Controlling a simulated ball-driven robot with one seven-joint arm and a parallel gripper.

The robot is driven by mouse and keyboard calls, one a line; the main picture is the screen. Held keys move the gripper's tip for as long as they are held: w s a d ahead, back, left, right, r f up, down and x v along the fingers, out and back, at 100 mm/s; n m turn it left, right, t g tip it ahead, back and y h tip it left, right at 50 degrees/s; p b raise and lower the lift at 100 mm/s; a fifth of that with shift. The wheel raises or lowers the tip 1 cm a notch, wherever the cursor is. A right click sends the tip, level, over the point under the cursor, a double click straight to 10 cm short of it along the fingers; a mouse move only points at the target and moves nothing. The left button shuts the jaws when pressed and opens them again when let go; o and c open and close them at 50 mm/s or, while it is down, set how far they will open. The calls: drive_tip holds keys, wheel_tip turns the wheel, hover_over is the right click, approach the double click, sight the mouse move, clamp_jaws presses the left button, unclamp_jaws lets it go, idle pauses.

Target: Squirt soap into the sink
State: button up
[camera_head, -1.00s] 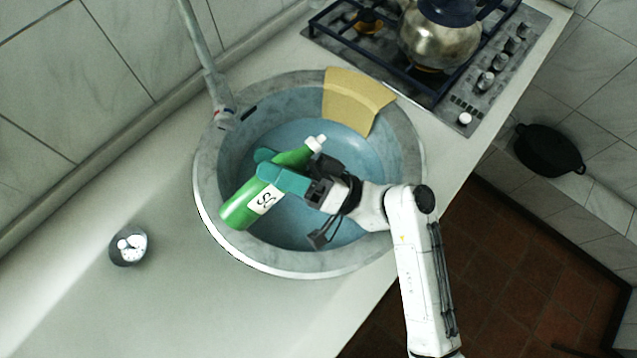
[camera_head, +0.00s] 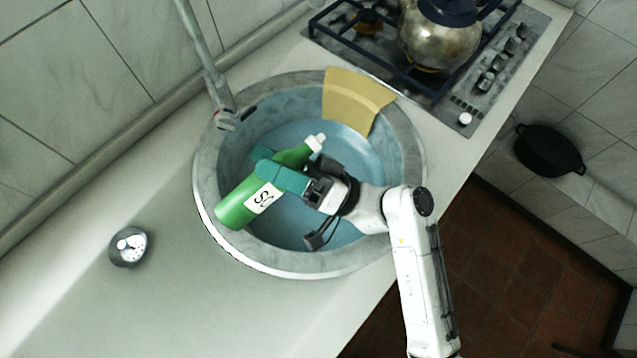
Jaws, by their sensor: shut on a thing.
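A green soap bottle (camera_head: 237,208) with a white label and a white nozzle is tilted over the round sink (camera_head: 207,176). Its nozzle end points to the upper right and its base to the lower left. My gripper (camera_head: 268,172) has teal fingers and is shut around the bottle's middle, holding it above the blue basin. The fingers hide part of the bottle. I cannot see any soap coming out of the nozzle.
A yellow cloth or board (camera_head: 352,100) lies over the sink's back rim. A grey faucet (camera_head: 212,85) stands at the upper left. A small round dial (camera_head: 128,246) sits on the counter. A kettle (camera_head: 438,42) stands on the stove (camera_head: 500,75). A black pot (camera_head: 548,150) is at the right.

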drive_tip(key=shift+s+a+r+m+t, duration=0.15)
drive_tip(key=shift+a+r+m+t, duration=0.05)
drive_tip(key=shift+r+m+t, duration=0.8)
idle(1.3)
drive_tip(key=shift+r+m+t+y, duration=0.4)
drive_tip(key=shift+r+m, duration=0.1)
drive_tip(key=shift+m, duration=0.1)
idle(2.2)
drive_tip(key=f+n+g, duration=0.1)
drive_tip(key=n, duration=0.1)
drive_tip(key=f+n+g+h+p, duration=0.1)
drive_tip(key=f+n+g, duration=0.1)
drive_tip(key=f+n+g+h, duration=0.1)
drive_tip(key=shift+w+d+f+n+g, duration=0.3)
drive_tip(key=shift+w+d+f+n, duration=0.05)
drive_tip(key=shift+n, duration=0.05)
wheel_tip(320, 180, down, 3)
drive_tip(key=n+h+b, duration=0.1)
drive_tip(key=b, duration=0.2)
drive_tip(key=shift+w+d+n+g, duration=0.1)
drive_tip(key=shift+d+n+g, duration=0.05)
drive_tip(key=shift+n+g, duration=0.2)
wheel_tip(320, 180, down, 12)
drive_tip(key=n+h+b, duration=0.7)
drive_tip(key=h, duration=0.1)
drive_tip(key=shift+a, duration=0.2)
drive_tip(key=shift+r+h, duration=0.2)
drive_tip(key=shift+h, duration=0.1)
